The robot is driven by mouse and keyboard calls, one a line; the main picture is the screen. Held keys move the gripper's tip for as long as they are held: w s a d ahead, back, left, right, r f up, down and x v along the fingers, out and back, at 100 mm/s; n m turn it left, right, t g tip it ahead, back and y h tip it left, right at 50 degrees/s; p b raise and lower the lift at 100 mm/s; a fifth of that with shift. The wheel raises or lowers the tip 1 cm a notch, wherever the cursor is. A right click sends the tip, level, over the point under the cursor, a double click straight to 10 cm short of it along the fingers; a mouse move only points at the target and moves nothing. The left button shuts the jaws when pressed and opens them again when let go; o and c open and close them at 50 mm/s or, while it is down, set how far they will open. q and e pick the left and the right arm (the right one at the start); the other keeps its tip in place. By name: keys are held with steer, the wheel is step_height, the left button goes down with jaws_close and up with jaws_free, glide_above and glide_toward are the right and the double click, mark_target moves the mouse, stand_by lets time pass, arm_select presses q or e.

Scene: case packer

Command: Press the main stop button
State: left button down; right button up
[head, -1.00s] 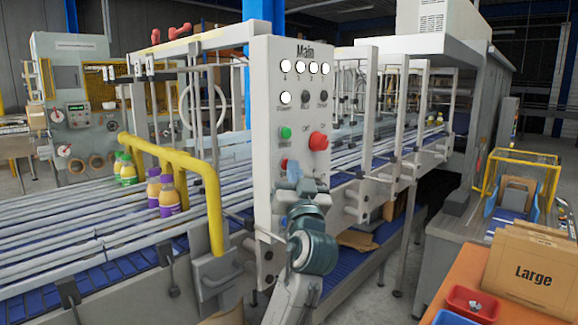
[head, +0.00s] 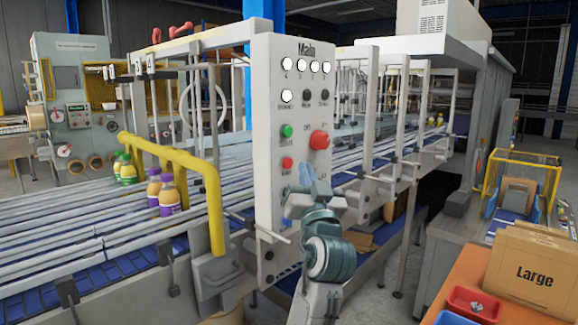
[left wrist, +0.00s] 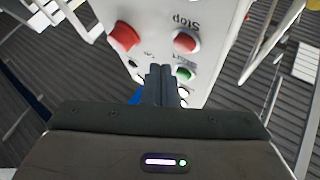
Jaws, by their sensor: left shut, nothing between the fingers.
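The grey panel marked "Main" (head: 262,130) stands upright ahead. On it are a small red button (head: 287,162), a green button (head: 286,130) above it and a larger red knob (head: 319,139) to the right. In the left wrist view the small red button (left wrist: 185,41) sits beside the upside-down word "Stop", with the green button (left wrist: 184,74) below it and the large red knob (left wrist: 124,37) to the left. My left gripper (left wrist: 160,72) is shut and empty, its tips pointing at the panel and apart from the small red button. In the head view it is below the buttons.
A yellow rail (head: 212,210) and conveyor with several bottles (head: 168,192) lie left of the panel. Behind it runs the machine frame. At lower right are a "Large" carton (head: 535,272) and a red tray (head: 473,303) on an orange surface.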

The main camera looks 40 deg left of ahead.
arm_select(q)
steer(key=shift+s+d+b, duration=0.15)
steer(key=shift+d+b, duration=0.25)
steer(key=shift+d, duration=1.45)
